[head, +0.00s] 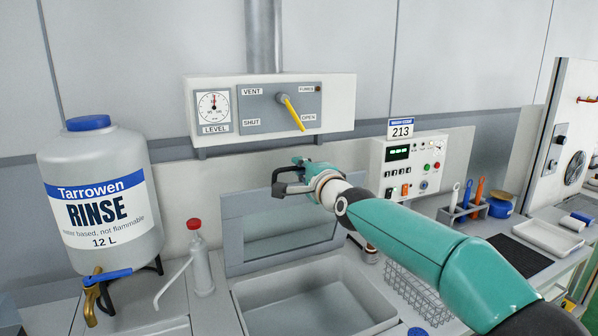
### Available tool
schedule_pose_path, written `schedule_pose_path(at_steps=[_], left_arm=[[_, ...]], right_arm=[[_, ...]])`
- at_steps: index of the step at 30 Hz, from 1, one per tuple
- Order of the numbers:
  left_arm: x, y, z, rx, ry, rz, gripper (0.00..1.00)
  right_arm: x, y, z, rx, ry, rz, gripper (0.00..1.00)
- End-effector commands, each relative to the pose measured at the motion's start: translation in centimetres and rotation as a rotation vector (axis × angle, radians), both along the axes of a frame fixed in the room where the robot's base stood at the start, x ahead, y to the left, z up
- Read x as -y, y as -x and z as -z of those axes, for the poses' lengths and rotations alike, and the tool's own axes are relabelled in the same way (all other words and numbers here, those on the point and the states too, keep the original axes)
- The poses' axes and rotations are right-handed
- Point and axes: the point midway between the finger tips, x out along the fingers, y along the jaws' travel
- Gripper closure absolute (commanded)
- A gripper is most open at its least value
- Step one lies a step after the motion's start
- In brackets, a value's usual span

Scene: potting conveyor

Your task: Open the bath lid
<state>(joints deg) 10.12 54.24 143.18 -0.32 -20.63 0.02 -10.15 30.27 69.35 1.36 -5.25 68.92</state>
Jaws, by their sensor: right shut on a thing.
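The bath lid (245,228) is a grey frame with a clear pane. It stands raised, nearly upright, along the back of the open bath (310,300), a pale rectangular basin. My right gripper (283,186) is at the lid's top edge, shut on it. The gripper and my teal right arm hide the exact grip point and the lid's upper right corner. My left gripper is out of view.
A vent control box (342,92) with a yellow lever hangs above the lid. A rinse container (97,260) and a red-capped wash bottle (201,268) stand left. A wire basket (405,290), control panel (372,158) and white tray (546,237) are right.

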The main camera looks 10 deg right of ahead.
Motion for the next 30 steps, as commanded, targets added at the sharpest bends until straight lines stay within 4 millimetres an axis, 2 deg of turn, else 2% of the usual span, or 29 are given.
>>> schedule_pose_path(at_steps=[2,3,7,20,26,30], left_arm=[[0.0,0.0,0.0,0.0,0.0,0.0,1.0],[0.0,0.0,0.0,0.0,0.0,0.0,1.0],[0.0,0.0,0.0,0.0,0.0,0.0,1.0],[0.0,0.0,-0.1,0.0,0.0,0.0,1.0],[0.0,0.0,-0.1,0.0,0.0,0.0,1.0],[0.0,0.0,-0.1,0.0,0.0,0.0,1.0]], right_arm=[[-0.2,-0.1,0.5,-0.011,0.002,-0.005,1.0],[-0.2,-0.1,0.5,-0.011,0.002,-0.005,0.83],[-0.2,-0.1,0.4,-0.009,0.002,-0.004,0.63],[0.0,0.4,0.0,-0.001,0.0,-0.001,0.63],[0.4,2.4,-0.1,-0.001,0.0,-0.001,0.63],[0.9,4.8,0.0,-0.002,0.0,-0.001,0.63]])
